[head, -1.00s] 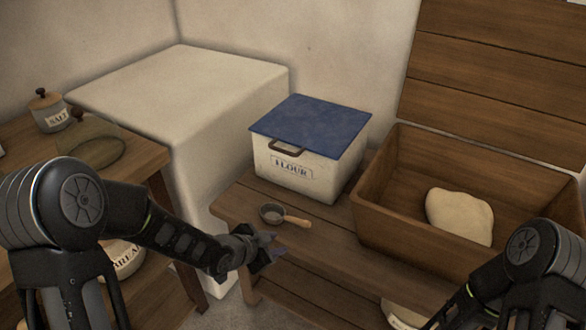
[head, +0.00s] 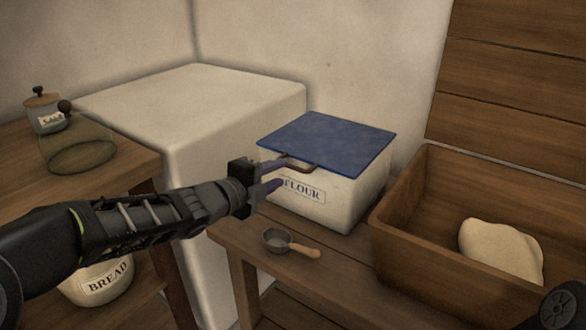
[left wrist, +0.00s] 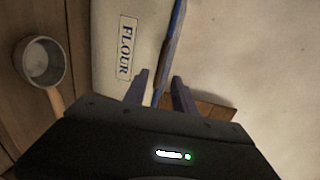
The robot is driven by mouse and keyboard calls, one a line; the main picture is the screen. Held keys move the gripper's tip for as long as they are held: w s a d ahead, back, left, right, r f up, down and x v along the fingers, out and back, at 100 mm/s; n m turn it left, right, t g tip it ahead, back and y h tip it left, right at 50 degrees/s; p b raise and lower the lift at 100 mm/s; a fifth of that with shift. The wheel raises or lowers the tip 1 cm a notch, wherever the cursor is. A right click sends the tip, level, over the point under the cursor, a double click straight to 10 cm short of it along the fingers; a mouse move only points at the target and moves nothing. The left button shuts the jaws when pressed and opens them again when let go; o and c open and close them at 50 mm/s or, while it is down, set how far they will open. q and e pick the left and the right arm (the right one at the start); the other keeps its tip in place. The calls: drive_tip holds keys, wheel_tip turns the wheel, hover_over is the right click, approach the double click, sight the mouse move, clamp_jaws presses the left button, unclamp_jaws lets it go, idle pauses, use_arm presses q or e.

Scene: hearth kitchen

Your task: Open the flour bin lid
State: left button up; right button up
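The white flour bin (head: 335,205), labelled FLOUR, stands on the wooden bench with its blue lid (head: 330,140) lying flat and shut on top. A brown handle (head: 308,166) sticks out from the lid's front edge. My left gripper (head: 284,172) is open at the bin's front, its fingers pointing at the left end of the handle. In the left wrist view the lid (left wrist: 174,38) is seen edge-on, and the handle appears to run between the two spread fingers (left wrist: 160,80). I cannot tell whether they touch it. My right gripper is out of view.
A metal scoop (head: 277,240) with a wooden handle lies on the bench (head: 240,236) before the bin. A wooden trough (head: 405,235) holding dough (head: 500,250) stands close on the right. A white block (head: 215,115) and wall are behind. A bread crock (head: 105,283) is lower left.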

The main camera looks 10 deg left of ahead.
sight(293, 167)
use_arm(q)
drive_tip(key=b+x, duration=0.1)
drive_tip(key=x, duration=0.6)
drive_tip(key=shift+w, duration=0.1)
drive_tip(key=shift+c, duration=0.2)
clamp_jaws()
drive_tip(key=shift+f, duration=0.1)
idle(1.0)
